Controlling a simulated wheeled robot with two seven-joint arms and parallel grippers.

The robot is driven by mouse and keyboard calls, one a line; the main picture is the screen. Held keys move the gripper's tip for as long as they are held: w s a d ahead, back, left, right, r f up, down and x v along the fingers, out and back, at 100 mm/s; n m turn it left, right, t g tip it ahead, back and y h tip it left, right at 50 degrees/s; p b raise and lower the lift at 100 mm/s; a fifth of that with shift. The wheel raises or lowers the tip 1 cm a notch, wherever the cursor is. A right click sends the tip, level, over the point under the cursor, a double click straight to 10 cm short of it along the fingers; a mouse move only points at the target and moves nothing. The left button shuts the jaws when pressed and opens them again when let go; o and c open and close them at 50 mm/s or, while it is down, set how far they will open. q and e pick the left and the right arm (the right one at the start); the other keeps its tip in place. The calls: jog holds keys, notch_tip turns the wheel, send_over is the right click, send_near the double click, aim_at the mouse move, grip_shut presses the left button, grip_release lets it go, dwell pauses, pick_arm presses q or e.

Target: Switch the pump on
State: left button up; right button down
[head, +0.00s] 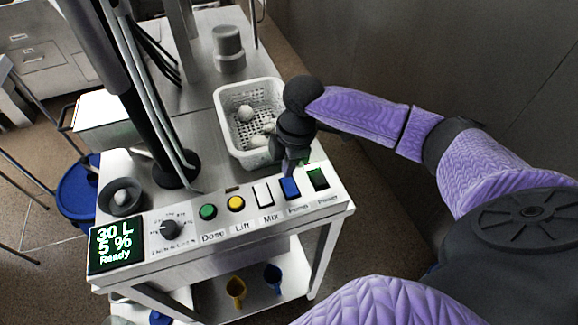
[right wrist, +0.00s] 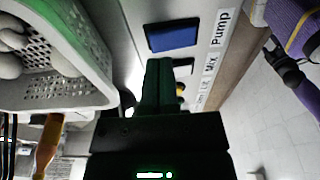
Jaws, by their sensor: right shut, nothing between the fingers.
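The pump switch (head: 290,188) is a blue rocker labelled "Pump" on the sloped front panel, between the white Mix switch (head: 264,193) and the green-lit Power switch (head: 317,178). It also shows in the right wrist view (right wrist: 172,37), just beyond my fingertips. My right gripper (head: 289,168) is shut and empty, just above and behind the blue switch. In the right wrist view its green-tinted fingers (right wrist: 158,68) are together below the switch; I cannot tell whether they touch it. A display (head: 117,244) reads "30 L 5 % Ready". My left gripper is not in view.
A white perforated basket (head: 231,133) with pale round items stands behind the panel, close to my right gripper. A green button (head: 208,212), a yellow button (head: 236,203) and a dark knob (head: 170,230) sit left on the panel. A grey cylinder (head: 228,45) stands farther back.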

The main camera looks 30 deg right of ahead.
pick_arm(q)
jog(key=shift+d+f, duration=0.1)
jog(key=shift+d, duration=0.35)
pick_arm(e)
jog(key=shift+f, duration=0.15)
jog(key=shift+f, duration=0.2)
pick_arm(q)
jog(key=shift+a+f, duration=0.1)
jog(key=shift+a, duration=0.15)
pick_arm(e)
jog(key=shift+f, duration=0.1)
pick_arm(q)
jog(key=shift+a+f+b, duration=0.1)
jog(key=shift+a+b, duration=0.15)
jog(key=shift+b, duration=0.05)
pick_arm(e)
jog(key=shift+f, duration=0.2)
